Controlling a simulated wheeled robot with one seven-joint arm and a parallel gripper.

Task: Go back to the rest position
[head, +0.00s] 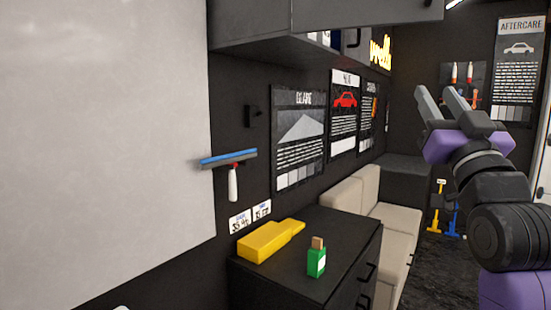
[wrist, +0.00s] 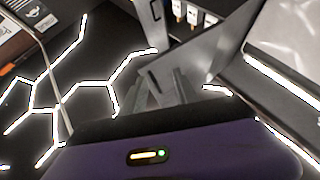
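My gripper (head: 435,92) is raised at the right of the head view, with its purple and dark grey wrist below it. Its two grey fingers point up and to the left, with a gap between them. Nothing shows between them, so it is open and empty. In the wrist view my gripper (wrist: 170,88) shows its fingers above the purple housing, against a ceiling with bright hexagon light strips (wrist: 75,85).
A black cabinet (head: 315,228) bears a yellow block-shaped thing (head: 265,242) and a green bottle (head: 317,263). A blue-edged squeegee (head: 229,160) hangs on the wall. A beige bench (head: 372,208) stands beyond the cabinet. An overhead cupboard (head: 260,30) juts out above.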

